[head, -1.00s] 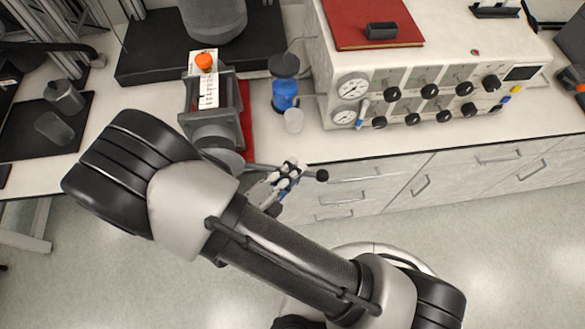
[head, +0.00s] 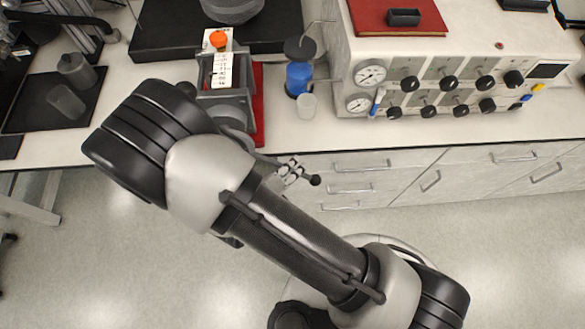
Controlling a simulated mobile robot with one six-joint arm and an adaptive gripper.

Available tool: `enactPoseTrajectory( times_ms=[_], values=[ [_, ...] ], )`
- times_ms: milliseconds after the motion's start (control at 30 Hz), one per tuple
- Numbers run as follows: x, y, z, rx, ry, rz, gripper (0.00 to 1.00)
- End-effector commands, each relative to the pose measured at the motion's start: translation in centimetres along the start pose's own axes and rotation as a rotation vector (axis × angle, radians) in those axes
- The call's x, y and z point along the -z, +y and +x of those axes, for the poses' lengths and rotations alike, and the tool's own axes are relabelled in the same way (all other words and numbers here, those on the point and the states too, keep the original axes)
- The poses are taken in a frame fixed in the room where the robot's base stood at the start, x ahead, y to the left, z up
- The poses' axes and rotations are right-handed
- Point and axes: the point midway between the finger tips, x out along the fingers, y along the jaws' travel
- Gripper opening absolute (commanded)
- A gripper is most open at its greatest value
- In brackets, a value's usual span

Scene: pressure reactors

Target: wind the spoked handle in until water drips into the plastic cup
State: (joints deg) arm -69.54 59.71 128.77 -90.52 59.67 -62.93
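A grey screw-press-like device (head: 224,108) with an orange cap stands at the bench's front edge on a red base. A spoke ending in a black knob (head: 315,180) sticks out over the floor in front of the bench. The hub and other spokes of the handle are mostly hidden by my arm. My gripper (head: 292,170) is at this spoke, just left of the knob. The fingers are small and partly hidden, so I cannot tell whether they grip it. A translucent plastic cup (head: 306,106) stands upright beside a blue-filled vessel (head: 299,78). No water is discernible in it.
A white control panel (head: 450,85) with gauges and black knobs stands right of the cup.

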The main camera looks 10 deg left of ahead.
Motion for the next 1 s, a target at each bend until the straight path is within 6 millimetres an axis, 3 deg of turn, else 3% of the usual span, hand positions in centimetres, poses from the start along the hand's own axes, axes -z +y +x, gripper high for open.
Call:
enactPoseTrajectory(
  times_ms=[467,1000],
  values=[
    [-0.1,0.0,-0.7,0.001,-0.003,-0.001,0.33],
    [-0.1,0.0,-10.7,0.000,-0.005,0.000,0.33]
  ],
)
